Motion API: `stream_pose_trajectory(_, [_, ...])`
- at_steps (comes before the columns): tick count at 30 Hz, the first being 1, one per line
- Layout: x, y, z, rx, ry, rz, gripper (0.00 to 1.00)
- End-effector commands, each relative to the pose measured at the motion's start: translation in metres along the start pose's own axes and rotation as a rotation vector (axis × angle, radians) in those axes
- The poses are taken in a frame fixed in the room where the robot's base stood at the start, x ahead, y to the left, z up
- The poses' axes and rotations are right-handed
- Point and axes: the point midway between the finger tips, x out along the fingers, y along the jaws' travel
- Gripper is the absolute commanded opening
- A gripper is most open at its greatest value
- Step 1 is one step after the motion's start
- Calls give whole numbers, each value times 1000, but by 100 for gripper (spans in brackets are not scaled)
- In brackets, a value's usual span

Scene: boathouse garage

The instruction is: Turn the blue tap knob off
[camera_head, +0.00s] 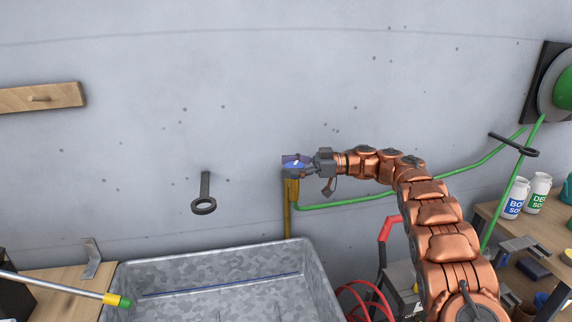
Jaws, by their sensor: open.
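The blue tap knob (293,163) sits at the top of a yellow-brown standpipe (290,205) against the grey wall, above the back right corner of the metal basin. My gripper (307,166) reaches in from the right and is at the knob, its fingers around or just beside it. The jaws are open. The gripper partly hides the knob, so I cannot tell whether a finger touches it. My copper-coloured arm comes up from the lower right.
A galvanized basin (320,279) stands below. A green hose (345,203) runs right from the standpipe to a reel (552,84). A black ring bracket (204,200) sticks out of the wall at left. Bottles (514,198) stand on a right-hand shelf. The wall above is clear.

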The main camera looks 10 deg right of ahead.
Motion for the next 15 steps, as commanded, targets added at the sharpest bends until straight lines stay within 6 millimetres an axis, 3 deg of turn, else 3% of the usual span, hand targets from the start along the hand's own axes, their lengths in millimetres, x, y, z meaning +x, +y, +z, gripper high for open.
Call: stream_pose_trajectory(15, [13, 0, 0, -1, 0, 2, 67])
